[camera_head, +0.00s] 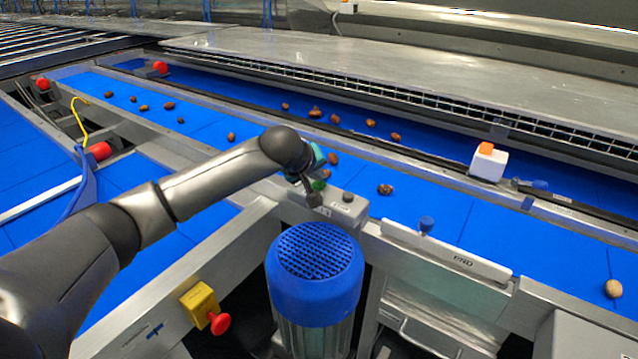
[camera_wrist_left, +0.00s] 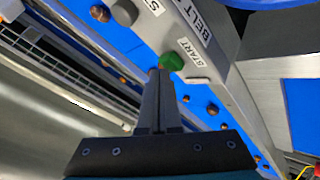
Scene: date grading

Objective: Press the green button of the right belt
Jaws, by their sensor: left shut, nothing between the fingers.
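The green button (camera_head: 318,185) sits on a grey control box (camera_head: 334,208) at the edge of the blue belt. In the left wrist view the green button (camera_wrist_left: 171,61) stands beside a START label, and the box (camera_wrist_left: 213,35) also bears the word BELT. My left gripper (camera_head: 313,200) reaches down to the box from the left. In the wrist view its closed fingers (camera_wrist_left: 160,74) end right at the green button and cover part of it; I cannot tell whether they press it. A grey button (camera_head: 348,197) stands to its right. My right gripper is out of view.
A blue-topped motor (camera_head: 315,262) stands just in front of the box. A red knob on a yellow housing (camera_head: 200,303) is at lower left. Several brown dates lie on the blue belt (camera_head: 440,205). A white box with an orange top (camera_head: 488,163) stands at the right.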

